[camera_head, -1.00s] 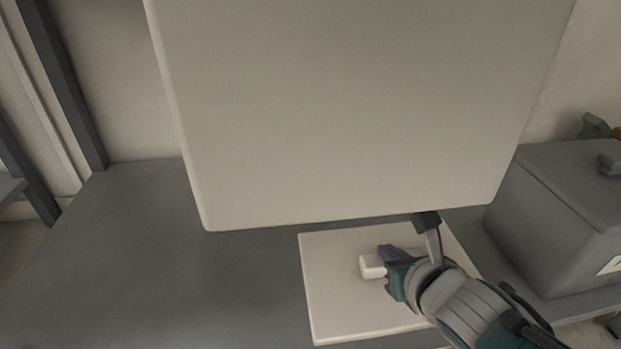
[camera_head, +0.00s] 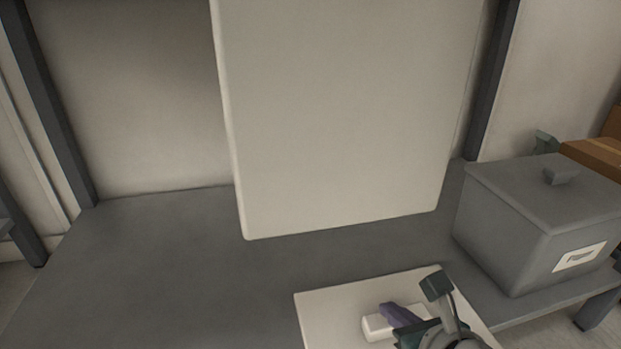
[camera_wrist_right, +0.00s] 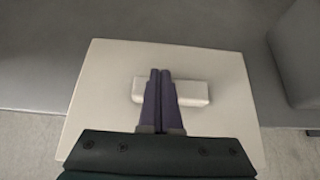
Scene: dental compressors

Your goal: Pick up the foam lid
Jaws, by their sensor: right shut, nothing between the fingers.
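The foam lid (camera_head: 322,316) is a flat off-white square slab with a pale raised block handle on top. It lies on the grey table at the bottom of the head view, its near part cut off by the picture edge. It also shows in the right wrist view (camera_wrist_right: 100,85), with its handle (camera_wrist_right: 192,92) in the middle. My right gripper (camera_head: 388,310) is over the handle, its purple fingers (camera_wrist_right: 160,76) shut together with nothing between them. The fingers cover part of the handle; I cannot tell whether they touch it. My left gripper is not in view.
A large pale panel (camera_head: 340,120) fills the upper middle, its lower edge above the table. A grey lidded box (camera_head: 500,225) with a label stands to the right of the foam lid. The grey tabletop (camera_head: 150,270) is clear on the left. A brown box (camera_head: 595,155) is behind at right.

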